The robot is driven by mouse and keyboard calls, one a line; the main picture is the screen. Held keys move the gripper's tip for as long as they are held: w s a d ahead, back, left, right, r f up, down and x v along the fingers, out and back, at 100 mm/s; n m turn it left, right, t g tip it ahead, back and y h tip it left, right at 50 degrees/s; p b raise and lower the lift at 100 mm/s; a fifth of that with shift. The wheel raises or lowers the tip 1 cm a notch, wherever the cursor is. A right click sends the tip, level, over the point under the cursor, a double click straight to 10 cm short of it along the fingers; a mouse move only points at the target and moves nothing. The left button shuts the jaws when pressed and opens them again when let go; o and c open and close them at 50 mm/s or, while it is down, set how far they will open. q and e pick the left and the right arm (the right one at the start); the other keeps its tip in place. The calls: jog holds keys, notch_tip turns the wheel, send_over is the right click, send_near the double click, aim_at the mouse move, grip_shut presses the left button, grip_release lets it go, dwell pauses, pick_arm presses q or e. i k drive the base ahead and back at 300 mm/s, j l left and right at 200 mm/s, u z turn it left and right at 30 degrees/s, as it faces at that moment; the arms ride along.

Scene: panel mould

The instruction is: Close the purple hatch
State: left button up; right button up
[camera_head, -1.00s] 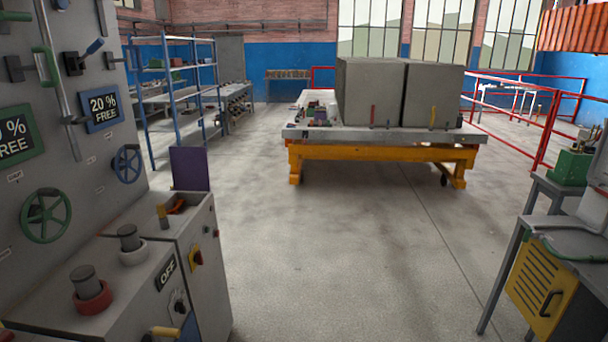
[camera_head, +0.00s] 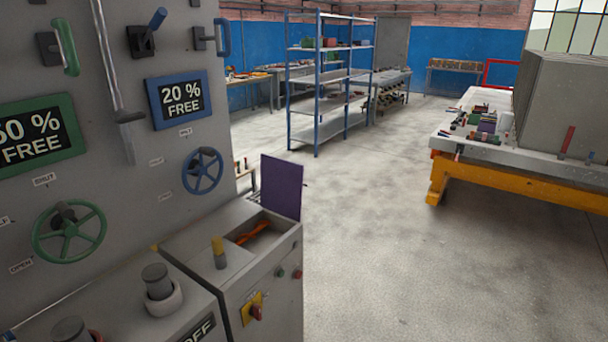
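The purple hatch (camera_head: 281,187) is a flat purple panel standing upright at the far right edge of the grey control cabinet (camera_head: 273,285). Beside it, an open recess (camera_head: 256,234) in the cabinet top shows something orange inside. The hatch stands open. Neither of my grippers shows in the head view.
A grey panel with a green handwheel (camera_head: 69,232), a blue handwheel (camera_head: 202,171) and levers rises on the left. Knobs (camera_head: 160,289) stand on the cabinet top. A blue shelf (camera_head: 330,85) stands behind. A yellow-framed table (camera_head: 520,178) is at right. The floor between is clear.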

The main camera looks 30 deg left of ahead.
aim_at(281, 180)
jog(key=i+u, duration=0.3)
jog(key=i, duration=0.15)
jog(key=i+l+u, duration=0.25)
jog(key=i, duration=0.2)
jog(key=i+l+u, duration=0.4)
jog(key=i+u, duration=0.15)
jog(key=u, duration=0.2)
jog(key=i+l+u, duration=0.25)
jog(key=u, duration=0.2)
jog(key=i+l+u, duration=0.2)
jog(key=u, duration=0.25)
jog(key=l, duration=0.1)
